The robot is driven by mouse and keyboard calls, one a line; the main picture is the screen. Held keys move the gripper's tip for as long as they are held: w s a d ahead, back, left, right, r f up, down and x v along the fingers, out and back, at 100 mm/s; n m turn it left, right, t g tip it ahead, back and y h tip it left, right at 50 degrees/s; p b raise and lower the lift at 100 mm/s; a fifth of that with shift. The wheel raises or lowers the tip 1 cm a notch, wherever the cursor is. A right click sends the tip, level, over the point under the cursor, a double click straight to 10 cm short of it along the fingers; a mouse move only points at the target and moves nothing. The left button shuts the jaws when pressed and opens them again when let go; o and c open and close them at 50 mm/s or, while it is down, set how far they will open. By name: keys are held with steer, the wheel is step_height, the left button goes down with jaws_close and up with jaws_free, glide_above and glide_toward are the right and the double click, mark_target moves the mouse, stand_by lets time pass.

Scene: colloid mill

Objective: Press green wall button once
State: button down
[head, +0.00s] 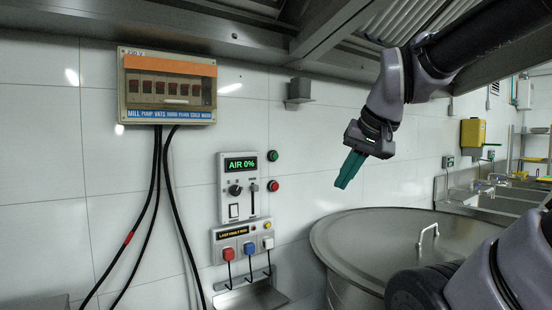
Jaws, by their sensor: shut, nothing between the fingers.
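The green wall button (273,156) is a small round button on the white tiled wall, just right of the top of the control panel showing AIR 0% (240,187). A red button (273,186) sits directly below it. My gripper (344,185) is shut and empty, with teal fingers together and pointing down and slightly left. In the picture it is to the right of the green button and a little lower. It is apart from the button and above the left part of the large lidded vat. How far it is from the wall I cannot tell.
The steel vat (375,240) with a lid handle (428,232) fills the lower right. A lower panel (243,242) has cables plugged in. A breaker box (167,87) with hanging black cables is at left. A hood (250,30) hangs overhead. Wall between gripper and button looks clear.

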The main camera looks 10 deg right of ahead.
mark_target(275, 156)
stand_by(0.5)
steer(key=w+d+r+n+h, duration=0.2)
steer(key=w+n, duration=0.6)
steer(key=w, duration=0.1)
steer(key=w+d+r+n+h, duration=0.1)
steer(key=w+d+n+h, duration=0.1)
steer(key=w+n, duration=0.7)
steer(key=w+a+f+n+t, duration=0.1)
steer(key=w+a+n, duration=0.1)
steer(key=w+n, duration=0.8)
steer(key=w+a+f+n+t, duration=0.1)
steer(key=w+a+n+t, duration=0.1)
steer(key=w+n, duration=0.9)
steer(key=shift+w+n+t+y, duration=0.3)
steer(key=shift+n, duration=0.2)
steer(key=shift+a, duration=0.1)
steer(key=w+a, duration=0.3)
steer(key=w, duration=0.5)
steer(key=shift+a, duration=0.25)
steer(key=shift+w, duration=0.15)
